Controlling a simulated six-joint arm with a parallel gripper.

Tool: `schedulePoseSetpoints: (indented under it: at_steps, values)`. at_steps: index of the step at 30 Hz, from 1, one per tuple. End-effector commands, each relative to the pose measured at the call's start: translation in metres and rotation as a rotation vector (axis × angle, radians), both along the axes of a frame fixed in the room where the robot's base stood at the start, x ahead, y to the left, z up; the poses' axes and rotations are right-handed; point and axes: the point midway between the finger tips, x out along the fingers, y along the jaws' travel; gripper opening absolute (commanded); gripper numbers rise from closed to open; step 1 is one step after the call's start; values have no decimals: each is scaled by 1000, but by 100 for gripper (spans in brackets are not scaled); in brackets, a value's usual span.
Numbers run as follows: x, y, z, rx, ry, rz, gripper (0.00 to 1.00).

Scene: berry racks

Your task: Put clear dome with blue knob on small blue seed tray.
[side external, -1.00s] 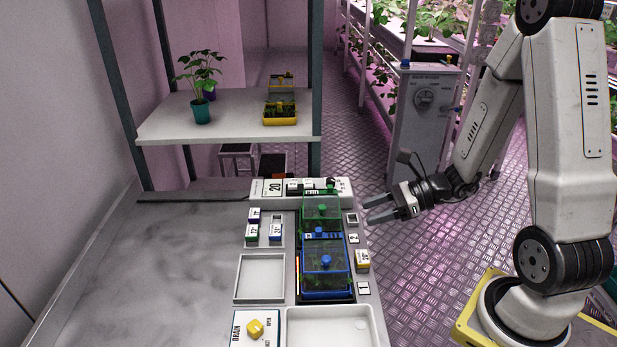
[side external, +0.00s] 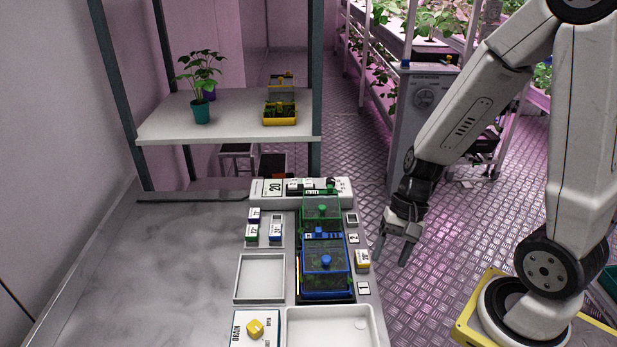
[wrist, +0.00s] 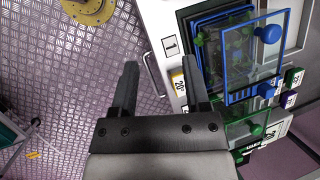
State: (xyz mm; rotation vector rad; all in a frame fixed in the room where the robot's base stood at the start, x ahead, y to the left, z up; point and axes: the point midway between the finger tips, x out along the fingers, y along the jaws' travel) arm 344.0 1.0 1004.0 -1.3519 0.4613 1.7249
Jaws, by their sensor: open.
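The clear dome (side external: 311,254) has blue edges and a blue knob (side external: 326,260) on top; it stands over the small blue seed tray (side external: 326,295) near the bench's right edge. I cannot tell whether it is fully seated. In the wrist view the dome (wrist: 240,72) and its knob (wrist: 268,33) show at the upper right, with the blue tray (wrist: 194,27) beneath. My gripper (side external: 392,254) is open and empty, fingers pointing down, to the right of the bench and apart from the dome. Its spread fingers also show in the wrist view (wrist: 160,65).
A green-edged dome with a green knob (side external: 322,209) stands right behind the blue one. A white scale (side external: 268,188) is at the back. The left bench is clear.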

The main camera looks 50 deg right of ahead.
Motion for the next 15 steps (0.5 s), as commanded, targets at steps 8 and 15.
schedulePoseSetpoints:
  at_steps: [8,15]
  values:
    - [21,-7,11,-302,-236,522,60]
    - [43,-2,26,-448,-400,815,60]
